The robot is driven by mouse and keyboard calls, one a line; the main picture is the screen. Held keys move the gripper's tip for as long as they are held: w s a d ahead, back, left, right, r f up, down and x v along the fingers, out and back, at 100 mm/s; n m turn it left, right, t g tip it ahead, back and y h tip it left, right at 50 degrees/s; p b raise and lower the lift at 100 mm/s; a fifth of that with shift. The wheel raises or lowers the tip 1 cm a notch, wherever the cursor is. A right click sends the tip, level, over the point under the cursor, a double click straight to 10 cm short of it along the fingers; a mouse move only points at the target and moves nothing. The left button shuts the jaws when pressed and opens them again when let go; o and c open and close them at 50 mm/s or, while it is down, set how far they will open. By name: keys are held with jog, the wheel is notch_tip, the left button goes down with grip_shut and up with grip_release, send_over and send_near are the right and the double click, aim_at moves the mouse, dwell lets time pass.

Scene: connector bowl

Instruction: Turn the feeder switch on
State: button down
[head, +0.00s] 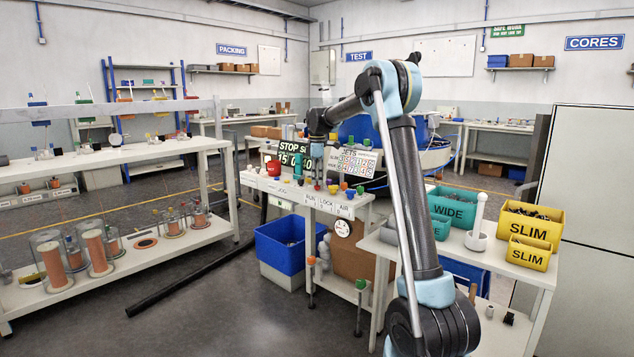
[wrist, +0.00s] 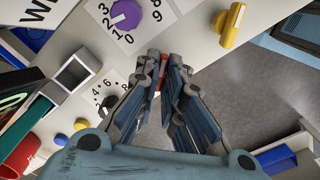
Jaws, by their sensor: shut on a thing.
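My gripper (head: 317,168) is down at the control console (head: 328,203) in the head view. In the wrist view my gripper (wrist: 164,57) has its two fingers close together at the tips, around a small red part (wrist: 164,64). The fingers hide most of that part, so I cannot tell for sure whether it is the feeder switch or which way it is set. A purple knob (wrist: 126,14) on a numbered dial is just beyond the fingertips. A yellow handle (wrist: 229,25) stands to its right.
A smaller dial (wrist: 108,103) with a dark pointer, a yellow button (wrist: 81,124) and a red mug (wrist: 20,155) lie left of my fingers. A blue bin (head: 281,244) stands below the console. Teal and yellow bins (head: 530,224) stand on the right table.

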jog(key=m, duration=0.4)
jog(key=shift+w, duration=0.15)
jog(key=m, duration=0.4)
jog(key=shift+m, duration=0.3)
jog(key=m, duration=0.4)
jog(key=shift+d+m, duration=0.1)
jog(key=shift+m, duration=2)
jog(key=c, duration=1.7)
grip_release()
jog(key=shift+f, duration=0.1)
